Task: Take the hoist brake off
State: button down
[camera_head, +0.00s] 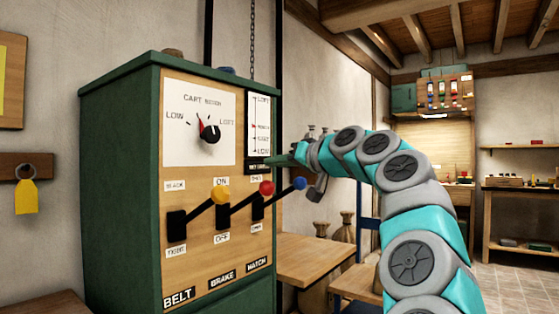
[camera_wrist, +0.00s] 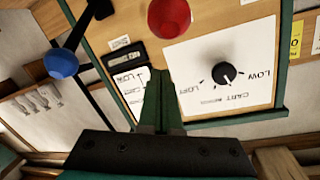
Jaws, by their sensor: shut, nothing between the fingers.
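The brake lever with its red knob (camera_head: 266,187) is the middle of three on the green cabinet's front, above the label BRAKE, with ON above its slot and OFF below. It slants up and outward. The red knob shows at the top of the wrist view (camera_wrist: 168,18). My gripper (camera_head: 272,161) is in front of the panel's right part, a little above the red knob. In the wrist view my gripper's green fingers (camera_wrist: 160,78) are together with nothing between them, apart from the knob in that picture.
A yellow-knobbed lever (camera_head: 219,195) stands left of the brake, a blue-knobbed lever (camera_head: 299,183) right; the blue knob also shows in the wrist view (camera_wrist: 61,64). A dial (camera_head: 210,132) and gauge (camera_head: 260,125) are above. A wooden table (camera_head: 310,258) stands right of the cabinet.

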jog(key=shift+s+f+b, duration=0.25)
jog(key=shift+s+f, duration=0.3)
jog(key=shift+f, duration=0.2)
jog(key=shift+s+f+b, duration=0.2)
jog(key=shift+s+f, duration=0.35)
jog(key=shift+f, duration=0.15)
jog(key=shift+f, duration=0.2)
